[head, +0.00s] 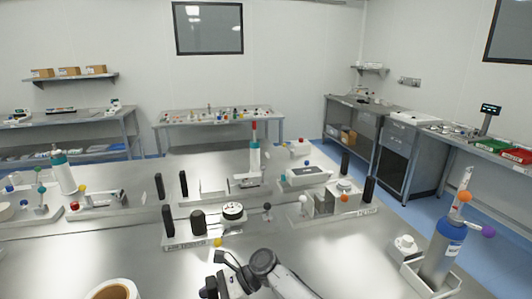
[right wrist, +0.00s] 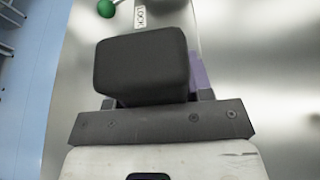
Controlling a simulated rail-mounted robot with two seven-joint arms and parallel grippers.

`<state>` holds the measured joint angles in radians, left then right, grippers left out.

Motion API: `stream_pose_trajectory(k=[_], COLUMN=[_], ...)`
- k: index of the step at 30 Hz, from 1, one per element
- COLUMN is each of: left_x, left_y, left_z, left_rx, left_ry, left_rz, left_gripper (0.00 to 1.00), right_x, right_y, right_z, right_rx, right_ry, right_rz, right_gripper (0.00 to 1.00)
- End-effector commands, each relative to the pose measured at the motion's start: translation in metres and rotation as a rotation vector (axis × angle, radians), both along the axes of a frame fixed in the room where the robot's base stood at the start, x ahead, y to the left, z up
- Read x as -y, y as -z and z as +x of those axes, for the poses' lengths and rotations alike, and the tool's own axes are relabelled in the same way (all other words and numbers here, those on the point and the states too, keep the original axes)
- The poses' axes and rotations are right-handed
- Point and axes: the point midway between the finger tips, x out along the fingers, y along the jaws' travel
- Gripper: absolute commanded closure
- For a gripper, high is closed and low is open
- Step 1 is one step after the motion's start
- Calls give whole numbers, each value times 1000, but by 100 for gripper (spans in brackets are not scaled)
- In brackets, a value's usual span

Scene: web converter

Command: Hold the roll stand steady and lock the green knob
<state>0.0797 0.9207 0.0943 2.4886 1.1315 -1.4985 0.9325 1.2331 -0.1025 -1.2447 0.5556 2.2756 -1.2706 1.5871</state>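In the right wrist view a green ball knob (right wrist: 107,8) is at the top left, beside a white label reading LOCK (right wrist: 140,16). A black block (right wrist: 142,66) fills the middle, in front of my right gripper's dark bar (right wrist: 160,125); purple parts show behind it. I cannot tell whether the block is a finger or something held. In the head view a white roll with a brown core (head: 113,290) is cut off at the bottom left; its stand is not clear. An arm, seemingly my right one (head: 262,262), is at the bottom centre. My left gripper is not in view.
A steel table holds fixtures with black posts (head: 168,221) and coloured ball knobs. Side benches (head: 212,118) line the walls. Blue floor (right wrist: 35,80) shows left of the table edge in the wrist view.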

Motion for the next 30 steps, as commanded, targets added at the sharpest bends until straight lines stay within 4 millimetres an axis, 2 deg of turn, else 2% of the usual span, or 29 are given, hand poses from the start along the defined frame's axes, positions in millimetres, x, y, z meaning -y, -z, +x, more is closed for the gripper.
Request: stream_pose_trajectory(k=[1,8,17,20,30], left_x=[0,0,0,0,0], left_y=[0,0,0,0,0], left_z=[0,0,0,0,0], left_rx=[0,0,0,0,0], left_ry=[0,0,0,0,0], left_rz=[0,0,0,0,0], left_gripper=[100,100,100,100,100], right_x=[0,-1,3,12,65], right_y=[0,-2,-5,-9,-33], right_z=[0,0,2,5,25], right_rx=[-1,0,0,0,1], right_ry=[0,0,1,2,3], right_rz=[0,5,7,8,8], right_gripper=[49,28,28,28,28])
